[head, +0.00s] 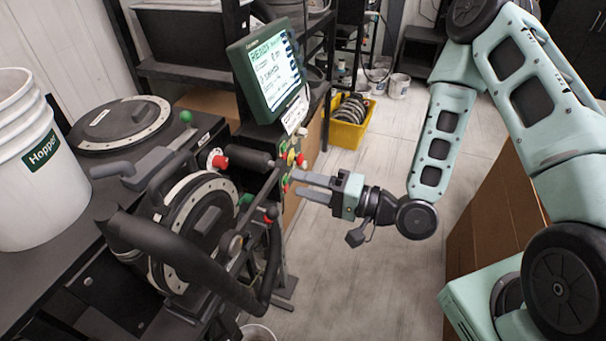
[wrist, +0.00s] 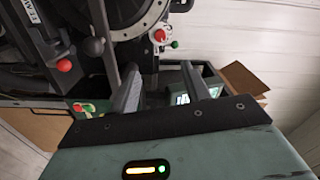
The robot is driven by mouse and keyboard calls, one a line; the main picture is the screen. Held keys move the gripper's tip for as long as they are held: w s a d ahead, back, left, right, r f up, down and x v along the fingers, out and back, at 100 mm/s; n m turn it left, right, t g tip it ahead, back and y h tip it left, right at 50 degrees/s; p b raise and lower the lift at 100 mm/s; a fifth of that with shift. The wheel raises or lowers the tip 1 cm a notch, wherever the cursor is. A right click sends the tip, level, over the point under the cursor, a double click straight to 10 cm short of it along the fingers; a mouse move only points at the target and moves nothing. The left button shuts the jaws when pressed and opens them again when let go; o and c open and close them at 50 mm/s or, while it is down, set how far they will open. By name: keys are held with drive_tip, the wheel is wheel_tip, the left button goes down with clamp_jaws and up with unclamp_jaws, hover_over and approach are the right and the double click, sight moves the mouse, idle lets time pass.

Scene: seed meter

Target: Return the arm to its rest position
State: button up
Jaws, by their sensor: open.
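My gripper (head: 315,187) is open, with its two grey fingers apart and pointing left toward the seed meter's front panel in the head view. Nothing is between the fingers. The fingers (wrist: 160,88) also show in the wrist view, with the machine just beyond them. The fingertips are close to the coloured knobs and buttons (head: 291,157) of the panel; I cannot tell if they touch anything. My mint-green arm (head: 440,135) reaches in from the right. The seed meter (head: 195,225) has a round disc housing, a black hose and a tilted green screen (head: 270,72) reading "READY".
A white bucket labelled "Hopper" (head: 35,165) stands at the left on the dark bench. A yellow bin (head: 350,122) with discs sits on the floor behind. A cardboard box (head: 495,220) stands at the right beside my arm. The floor (head: 370,275) below my gripper is clear.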

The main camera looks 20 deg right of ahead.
wheel_tip(320, 180, down, 8)
drive_tip(key=s+a+n+g+h+b, duration=0.2)
drive_tip(key=n+g+h+b, duration=0.5)
drive_tip(key=n+h, duration=0.15)
drive_tip(key=s+d+r+n+g+h+b, duration=0.1)
drive_tip(key=s+r+n+g+h+b, duration=0.1)
drive_tip(key=s, duration=0.6)
drive_tip(key=s+r+n+g+h+b, duration=0.2)
drive_tip(key=s+r+h+b, duration=0.1)
drive_tip(key=s, duration=0.6)
drive_tip(key=shift+d+r+b, duration=0.3)
drive_tip(key=shift+d+b, duration=0.05)
drive_tip(key=shift+b, duration=0.2)
